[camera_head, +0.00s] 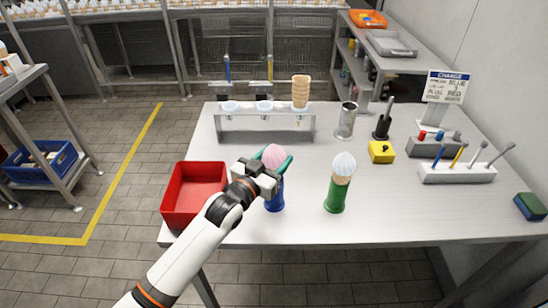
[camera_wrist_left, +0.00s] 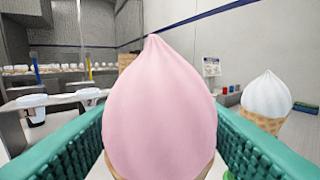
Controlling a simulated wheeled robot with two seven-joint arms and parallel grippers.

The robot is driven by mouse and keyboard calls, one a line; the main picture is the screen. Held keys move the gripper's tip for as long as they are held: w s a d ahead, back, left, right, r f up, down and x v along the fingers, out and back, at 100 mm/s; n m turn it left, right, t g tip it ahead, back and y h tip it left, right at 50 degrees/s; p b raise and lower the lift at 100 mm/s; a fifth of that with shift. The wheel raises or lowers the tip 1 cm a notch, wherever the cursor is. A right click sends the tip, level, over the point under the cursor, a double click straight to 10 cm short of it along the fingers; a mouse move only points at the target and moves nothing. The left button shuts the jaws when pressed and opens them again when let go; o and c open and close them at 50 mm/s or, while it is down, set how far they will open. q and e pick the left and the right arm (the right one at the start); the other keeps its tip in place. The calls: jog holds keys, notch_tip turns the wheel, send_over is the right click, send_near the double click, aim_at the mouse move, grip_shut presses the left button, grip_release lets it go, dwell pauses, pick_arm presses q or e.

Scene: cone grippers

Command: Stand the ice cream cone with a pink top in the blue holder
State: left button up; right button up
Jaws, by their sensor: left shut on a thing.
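The ice cream cone with a pink top (camera_head: 274,155) stands upright in the grip of my left gripper (camera_head: 276,163), which has green fingers. In the left wrist view the pink top (camera_wrist_left: 160,110) fills the middle, between the two green fingers. The blue holder (camera_head: 274,196) stands on the table directly below the gripper. The gripper hides the lower cone and the holder's rim, so I cannot tell whether the cone's tip is inside. My right gripper is not in view.
Beside it, a white-topped cone (camera_head: 343,165) stands in a green holder (camera_head: 336,198). A red bin (camera_head: 190,197) sits left. A metal cup (camera_head: 346,120) and yellow box (camera_head: 381,152) stand right.

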pick_arm(q)
jog(key=shift+f+b, duration=0.65)
jog(key=shift+f, duration=0.4)
jog(key=o, duration=0.8)
jog(key=shift+r, duration=0.1)
jog(key=v, duration=1.2)
jog(key=shift+b, duration=0.4)
